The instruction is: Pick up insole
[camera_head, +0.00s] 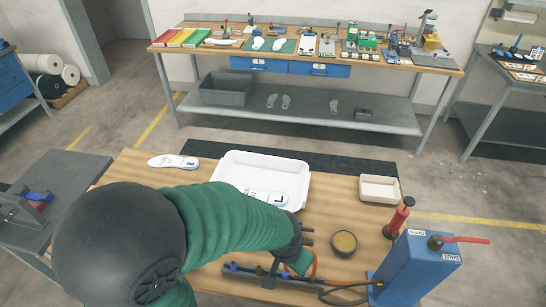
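A white insole (172,161) with dark print lies flat on the wooden table at the left, clear of the tray. A second white insole (264,197), marked L, lies in the white tray (302,180), partly behind my arm. My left arm comes in from the left, large and close to the camera. My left gripper (308,236) is in front of the tray's right end, apart from both insoles. Its dark finger parts are small, and I cannot tell whether they are open. I see nothing held in it. My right gripper is not in view.
A small cream tray (380,189), a round tin (344,243), a red-handled tool (400,214) and a blue box (415,268) with a red lever stand at the right. Hoses and a rail lie at the front. A cluttered workbench (390,62) stands behind.

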